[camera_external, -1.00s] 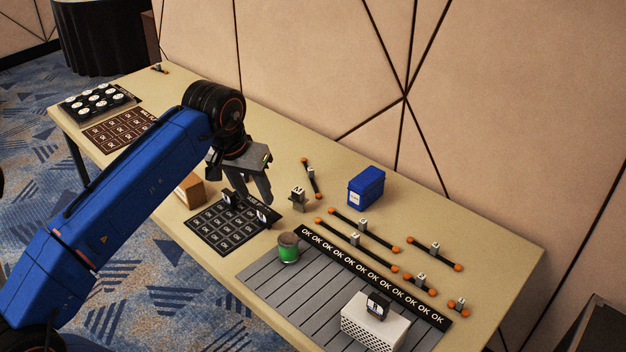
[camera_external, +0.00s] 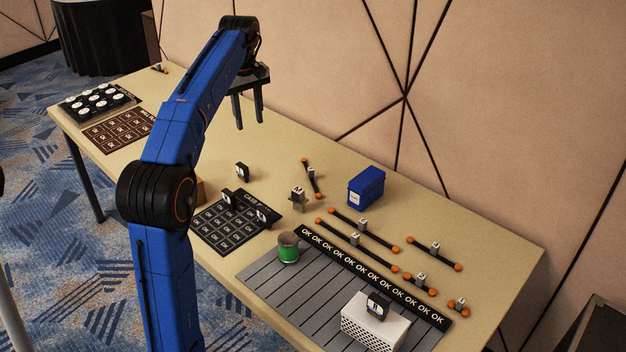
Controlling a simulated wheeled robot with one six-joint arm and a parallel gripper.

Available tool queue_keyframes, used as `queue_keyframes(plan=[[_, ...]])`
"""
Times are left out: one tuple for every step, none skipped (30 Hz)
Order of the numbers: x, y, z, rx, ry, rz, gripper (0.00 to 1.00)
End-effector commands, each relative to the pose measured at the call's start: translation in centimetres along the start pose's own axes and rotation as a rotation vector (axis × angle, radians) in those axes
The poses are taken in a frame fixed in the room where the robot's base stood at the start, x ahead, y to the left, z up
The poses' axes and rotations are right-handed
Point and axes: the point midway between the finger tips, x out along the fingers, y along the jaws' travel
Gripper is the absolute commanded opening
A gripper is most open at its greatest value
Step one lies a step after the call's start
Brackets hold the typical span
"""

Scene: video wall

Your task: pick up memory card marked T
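Several small black memory cards with pale labels stand upright. One card (camera_external: 242,170) is on bare table behind the black card mat (camera_external: 208,238). A second card (camera_external: 228,199) and a third card (camera_external: 262,215) are at the mat's back and right edges. Another card (camera_external: 378,305) stands on a white perforated box (camera_external: 362,330). The labels are too small to read, so I cannot tell which is marked T. My gripper (camera_external: 250,124) is raised above the table, behind and clear of the cards. Its fingers point down, apart, with nothing between them.
Several black bars with orange ends (camera_external: 435,254) and a blue box (camera_external: 366,187) lie to the right. A tray of white discs (camera_external: 98,102) is far left. The wall borders the table's back.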

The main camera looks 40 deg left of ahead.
Motion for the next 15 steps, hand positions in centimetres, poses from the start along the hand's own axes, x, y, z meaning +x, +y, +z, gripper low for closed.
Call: queue_keyframes(plan=[[0.7, 0.0, -1.7, -0.037, -0.008, -0.009, 0.39], [1.0, 0.0, -2.5, -0.056, -0.011, -0.013, 0.39], [1.3, 0.0, -3.4, -0.078, -0.015, -0.017, 0.39], [1.6, 0.0, -4.0, -0.094, -0.017, -0.02, 0.39], [1.8, 0.0, -4.6, -0.108, -0.019, -0.023, 0.39], [2.1, 0.0, -5.2, -0.124, -0.022, -0.026, 0.39], [2.3, -0.1, -5.8, -0.138, -0.024, -0.028, 0.39], [2.5, -0.1, -6.2, -0.149, -0.026, -0.031, 0.39], [2.8, -0.1, -6.8, -0.163, -0.029, -0.034, 0.39], [3.0, -0.2, -7.2, -0.173, -0.03, -0.036, 0.39], [3.1, -0.2, -7.5, -0.181, -0.032, -0.038, 0.39], [3.4, -0.3, -8.0, -0.193, -0.034, -0.04, 0.39], [3.5, -0.3, -8.3, -0.201, -0.035, -0.042, 0.39], [3.6, -0.3, -8.6, -0.207, -0.036, -0.043, 0.39], [3.8, -0.4, -8.9, -0.216, -0.038, -0.045, 0.39]])
